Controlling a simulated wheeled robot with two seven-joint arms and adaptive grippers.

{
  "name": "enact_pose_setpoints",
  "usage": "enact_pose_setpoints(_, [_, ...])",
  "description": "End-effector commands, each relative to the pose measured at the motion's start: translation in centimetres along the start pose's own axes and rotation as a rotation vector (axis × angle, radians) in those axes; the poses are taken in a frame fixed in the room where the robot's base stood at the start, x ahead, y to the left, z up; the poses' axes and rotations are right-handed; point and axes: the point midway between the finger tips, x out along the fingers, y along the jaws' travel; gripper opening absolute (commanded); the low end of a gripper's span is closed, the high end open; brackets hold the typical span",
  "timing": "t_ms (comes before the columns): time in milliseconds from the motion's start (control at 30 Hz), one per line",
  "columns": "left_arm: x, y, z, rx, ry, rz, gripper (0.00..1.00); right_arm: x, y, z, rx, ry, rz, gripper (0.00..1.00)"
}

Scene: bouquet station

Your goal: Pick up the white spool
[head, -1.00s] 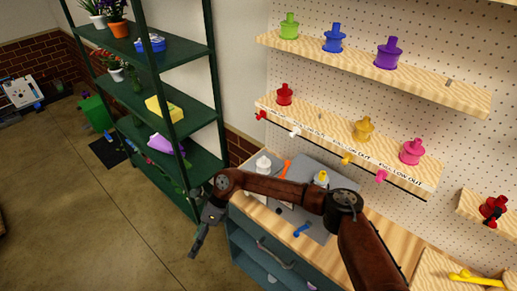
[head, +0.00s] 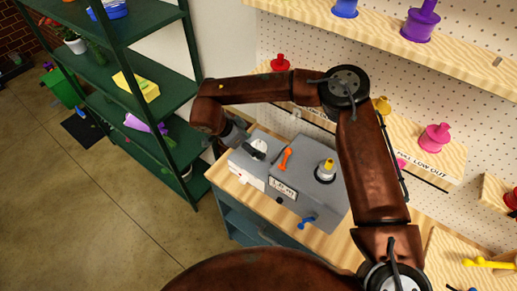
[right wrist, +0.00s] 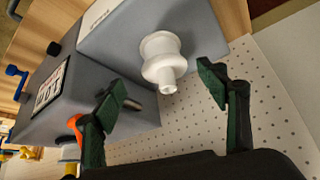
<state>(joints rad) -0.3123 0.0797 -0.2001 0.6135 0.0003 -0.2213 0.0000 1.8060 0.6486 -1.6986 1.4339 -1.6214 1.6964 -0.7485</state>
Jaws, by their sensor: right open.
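The white spool (right wrist: 163,50) stands on the light end of a grey machine (right wrist: 100,75). In the right wrist view its stem points toward the space between my fingers. My right gripper (right wrist: 162,80) is open, with one green-padded finger on each side of the spool's stem; it holds nothing, and I cannot tell if either finger touches. In the head view the right gripper (head: 249,146) is at the machine's left end, partly covering the white spool (head: 261,144). My left gripper is not in view.
The machine has an orange lever (head: 286,158), a yellow-topped spool (head: 326,168) and a blue handle (head: 307,222). A dark green shelf (head: 160,70) stands to the left. Pegboard shelves with coloured spools, such as a pink one (head: 435,138), are at the right.

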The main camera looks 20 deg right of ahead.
Motion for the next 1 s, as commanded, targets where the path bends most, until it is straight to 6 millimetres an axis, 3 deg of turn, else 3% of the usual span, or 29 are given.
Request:
enact_pose_setpoints(100, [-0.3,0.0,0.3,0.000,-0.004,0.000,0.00,1.9,-0.3,0.3,-0.001,0.001,0.004,0.67])
enact_pose_setpoints(233, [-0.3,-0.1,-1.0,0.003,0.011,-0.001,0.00,3.6,-0.3,0.4,-0.001,-0.001,0.003,0.67])
enact_pose_setpoints(500, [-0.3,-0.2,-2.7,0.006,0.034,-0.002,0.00,4.3,-0.4,0.5,-0.003,-0.001,0.000,0.67])
enact_pose_setpoints(1000, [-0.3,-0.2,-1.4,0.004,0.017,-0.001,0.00,4.2,-0.4,0.5,-0.003,-0.002,0.000,0.33])
